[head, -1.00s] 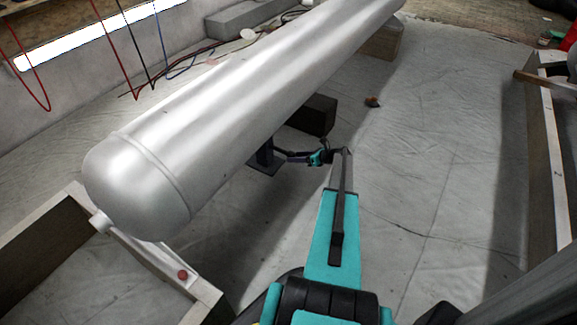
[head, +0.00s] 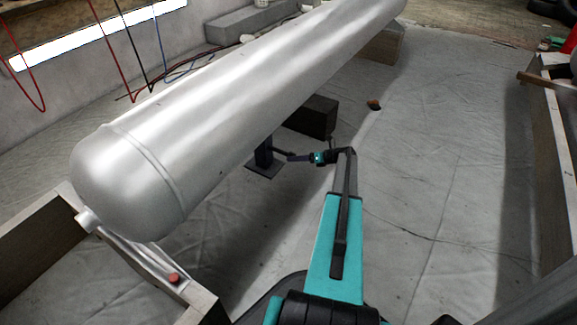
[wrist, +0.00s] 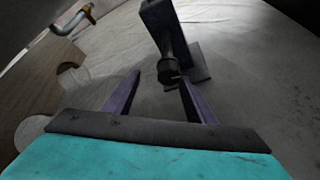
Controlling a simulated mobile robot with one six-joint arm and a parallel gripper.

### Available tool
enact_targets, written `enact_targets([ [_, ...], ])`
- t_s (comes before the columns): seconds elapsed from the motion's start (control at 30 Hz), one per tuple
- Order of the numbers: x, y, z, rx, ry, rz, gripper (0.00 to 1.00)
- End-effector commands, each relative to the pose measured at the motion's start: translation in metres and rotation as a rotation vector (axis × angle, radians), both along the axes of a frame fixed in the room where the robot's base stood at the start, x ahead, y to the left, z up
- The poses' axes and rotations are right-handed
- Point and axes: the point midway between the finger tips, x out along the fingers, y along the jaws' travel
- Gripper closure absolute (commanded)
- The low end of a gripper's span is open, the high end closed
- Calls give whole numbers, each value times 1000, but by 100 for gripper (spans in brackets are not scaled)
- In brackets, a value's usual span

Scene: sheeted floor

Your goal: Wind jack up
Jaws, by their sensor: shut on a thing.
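The jack (head: 264,156) is a dark post on a flat base plate, standing under the near side of the silver tank (head: 230,100). In the wrist view, the jack (wrist: 160,20) rises ahead, with a round dark crank end (wrist: 168,71) facing me. My gripper (head: 284,156) reaches the jack from the right, low over the floor. In the wrist view, the two purple fingers of my gripper (wrist: 158,80) stand on either side of the crank end, shut on the crank. The exact contact is too dark to see. The jack's top is hidden by the tank in the head view.
A dark block (head: 312,116) stands just behind the jack, and a wooden block (head: 383,46) is under the tank's far end. Another frame (head: 565,160) runs along the right.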

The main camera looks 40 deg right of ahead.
Motion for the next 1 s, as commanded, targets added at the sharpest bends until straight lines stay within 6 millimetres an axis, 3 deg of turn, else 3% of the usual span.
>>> enact_targets([
  [0.03,3,12,6,13,-10,27,69],
  [0.13,3,12,6,13,-10,27,69],
  [0.17,3,12,6,12,-10,27,52],
  [0.23,3,12,6,12,-10,27,48],
  [0.57,3,10,5,-14,-17,29,49],
  [1.0,12,-9,-15,-308,-92,78,52],
])
